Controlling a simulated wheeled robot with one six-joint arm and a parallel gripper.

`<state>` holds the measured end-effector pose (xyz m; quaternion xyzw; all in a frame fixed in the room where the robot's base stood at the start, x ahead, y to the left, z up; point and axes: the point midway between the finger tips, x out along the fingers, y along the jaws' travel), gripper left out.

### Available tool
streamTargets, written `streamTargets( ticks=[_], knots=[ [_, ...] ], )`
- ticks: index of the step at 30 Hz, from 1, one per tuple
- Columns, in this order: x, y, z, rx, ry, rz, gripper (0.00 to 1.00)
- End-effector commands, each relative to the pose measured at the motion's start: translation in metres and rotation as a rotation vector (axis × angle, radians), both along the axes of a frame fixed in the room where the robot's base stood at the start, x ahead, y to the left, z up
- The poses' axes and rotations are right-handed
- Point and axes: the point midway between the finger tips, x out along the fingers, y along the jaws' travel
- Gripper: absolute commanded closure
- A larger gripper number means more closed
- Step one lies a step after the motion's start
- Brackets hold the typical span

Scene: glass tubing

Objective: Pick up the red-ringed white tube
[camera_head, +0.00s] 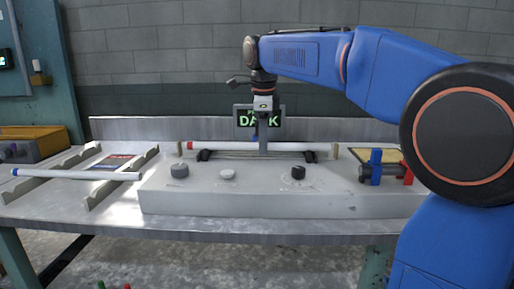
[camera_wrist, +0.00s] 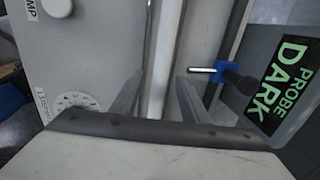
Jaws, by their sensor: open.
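The red-ringed white tube (camera_head: 220,146) lies level across the back of the bench, with its red mark at the left end. My gripper (camera_head: 263,150) points down at the middle of this tube and hides a short stretch of it. In the wrist view the white tube (camera_wrist: 160,60) runs lengthwise between the two spread fingers of my gripper (camera_wrist: 158,85), with a gap on both sides. The fingers are open. I cannot tell how far down around the tube they reach. The red ring is out of the wrist view.
A blue-ended white tube (camera_head: 80,174) lies on notched rails at the left. A grey console (camera_head: 255,203) with knobs stands in front of the red-ringed tube. A dark sign (camera_head: 243,117) stands behind my gripper. Blue and red clamps (camera_head: 376,167) stand at the right.

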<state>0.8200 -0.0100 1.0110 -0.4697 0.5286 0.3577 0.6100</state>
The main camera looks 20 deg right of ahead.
Motion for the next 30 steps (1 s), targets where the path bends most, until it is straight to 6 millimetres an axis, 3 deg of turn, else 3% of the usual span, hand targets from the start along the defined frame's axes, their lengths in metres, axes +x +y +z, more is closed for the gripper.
streamTargets(
  ticks=[7,12,13,23,30],
  knots=[
    [0.0,0.0,-0.002,0.0,0.0,0.0,0.59],
    [0.0,0.0,-0.002,0.0,0.0,0.0,0.97],
    [0.0,0.0,-0.002,0.0,0.0,0.0,1.0],
    [0.0,0.0,0.002,0.0,-0.001,0.0,1.0],
    [0.001,0.0,0.036,0.001,-0.003,0.0,1.0]
  ],
)
